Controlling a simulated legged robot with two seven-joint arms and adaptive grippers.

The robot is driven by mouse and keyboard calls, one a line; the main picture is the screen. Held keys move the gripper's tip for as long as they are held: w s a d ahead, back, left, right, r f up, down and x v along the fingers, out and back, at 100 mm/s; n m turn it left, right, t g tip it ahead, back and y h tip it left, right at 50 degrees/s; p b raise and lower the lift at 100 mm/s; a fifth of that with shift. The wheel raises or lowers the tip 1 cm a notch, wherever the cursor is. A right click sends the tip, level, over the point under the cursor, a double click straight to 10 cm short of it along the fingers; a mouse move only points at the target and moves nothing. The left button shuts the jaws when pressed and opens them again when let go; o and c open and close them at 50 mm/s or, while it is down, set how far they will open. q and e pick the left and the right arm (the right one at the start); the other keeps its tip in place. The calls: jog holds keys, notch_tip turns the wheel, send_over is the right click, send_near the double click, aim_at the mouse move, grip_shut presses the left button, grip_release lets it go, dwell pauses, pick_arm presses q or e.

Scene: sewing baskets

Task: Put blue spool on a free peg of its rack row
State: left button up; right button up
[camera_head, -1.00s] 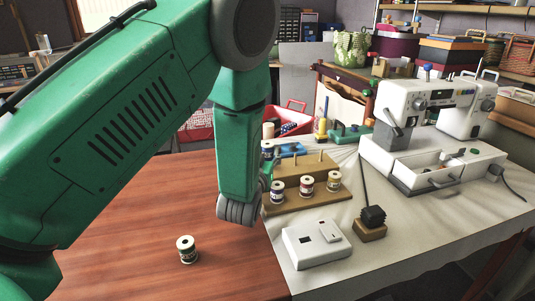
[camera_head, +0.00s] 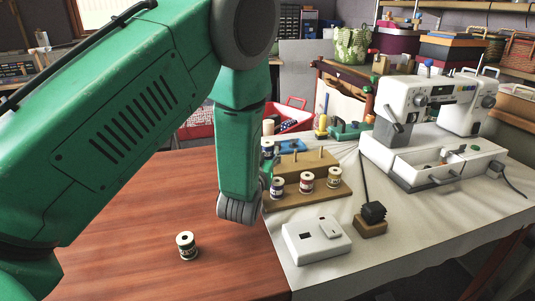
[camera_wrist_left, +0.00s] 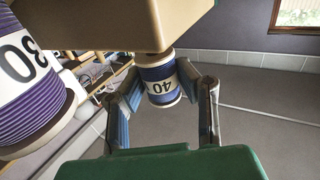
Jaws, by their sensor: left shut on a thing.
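My left gripper (camera_wrist_left: 160,100) is shut on a blue-violet spool (camera_wrist_left: 160,82) marked 40, with a finger on each side. A tan wooden block (camera_wrist_left: 110,22) covers the spool's upper end in the wrist view; I cannot tell whether they touch. A second violet spool (camera_wrist_left: 32,88), marked 30, is close at the left. In the head view, my green left arm hides most of the gripper, by the left end of the wooden rack (camera_head: 318,196). My right gripper is out of view.
Bare pegs (camera_head: 319,155) rise from the rack's back step. Another spool (camera_head: 187,246) stands alone on the brown table. A white switch box (camera_head: 316,243), a black plug-like item (camera_head: 373,213) and a sewing machine (camera_head: 430,108) are to the right.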

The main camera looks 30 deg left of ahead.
pick_arm(q)
jog(key=shift+r+p, duration=0.65)
jog(key=shift+r, duration=0.35)
dwell(1.1)
jog(key=shift+f+b, duration=0.7)
jog(key=shift+f, duration=0.6)
jog(key=o, duration=1.1)
jog(key=v, duration=0.7)
jog(key=shift+s+d+f, duration=0.1)
jog(key=shift+s+f, duration=0.1)
jog(key=shift+s, duration=0.05)
